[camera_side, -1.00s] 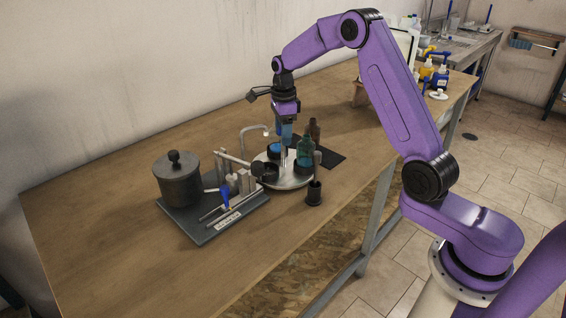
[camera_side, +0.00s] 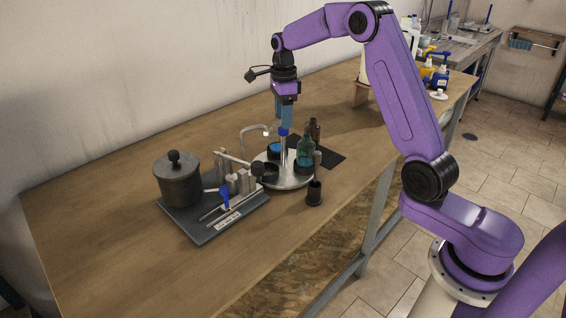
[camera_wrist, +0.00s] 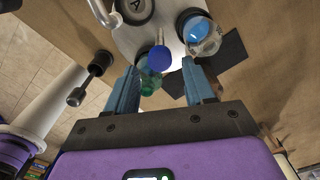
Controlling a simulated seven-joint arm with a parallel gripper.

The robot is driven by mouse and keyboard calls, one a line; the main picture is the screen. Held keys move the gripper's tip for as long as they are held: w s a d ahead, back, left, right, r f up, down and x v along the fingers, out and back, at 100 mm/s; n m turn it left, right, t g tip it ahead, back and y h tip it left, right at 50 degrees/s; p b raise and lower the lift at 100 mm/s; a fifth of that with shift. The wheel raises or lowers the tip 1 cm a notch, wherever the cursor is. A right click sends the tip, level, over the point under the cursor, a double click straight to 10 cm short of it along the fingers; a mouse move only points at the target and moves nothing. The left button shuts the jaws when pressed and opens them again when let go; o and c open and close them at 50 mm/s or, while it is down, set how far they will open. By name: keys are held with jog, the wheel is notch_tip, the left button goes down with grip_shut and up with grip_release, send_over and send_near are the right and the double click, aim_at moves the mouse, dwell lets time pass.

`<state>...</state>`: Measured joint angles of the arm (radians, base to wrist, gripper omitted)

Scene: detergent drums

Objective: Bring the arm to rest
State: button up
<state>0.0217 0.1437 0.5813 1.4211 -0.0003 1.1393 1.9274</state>
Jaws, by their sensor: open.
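My gripper (camera_side: 286,119) is open and empty, pointing down above a round pale tray (camera_side: 289,183) on the wooden table. In the wrist view its two blue fingers (camera_wrist: 162,95) stand apart, with a blue-topped post (camera_wrist: 161,56) and a green bottle (camera_wrist: 149,82) seen between and beyond them. In the side view the blue-topped post (camera_side: 283,136) rises from the tray just below the fingertips; I cannot tell the exact gap. The green bottle (camera_side: 305,153) stands at the tray's right.
A brown bottle (camera_side: 315,132) stands behind the tray near a dark mat (camera_side: 330,158). A dark lidded pot (camera_side: 178,180) and a board of tools (camera_side: 205,233) are at left. The table's left front is clear.

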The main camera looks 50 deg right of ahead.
jog(key=shift+r, duration=0.7)
jog(key=shift+a, duration=0.15)
jog(key=s+a+r+n, duration=0.3)
jog(key=s+a+n, duration=1.25)
jog(key=n, duration=0.25)
jog(key=s+d+f+n, duration=0.1)
jog(key=s+n, duration=0.8)
jog(key=s, duration=0.3)
jog(key=s+d+f+n, duration=0.2)
jog(key=s+n, duration=0.7)
jog(key=s, duration=0.3)
jog(key=shift+s+f+n, duration=0.25)
jog(key=shift+s+n, duration=0.05)
jog(key=shift+s, duration=0.05)
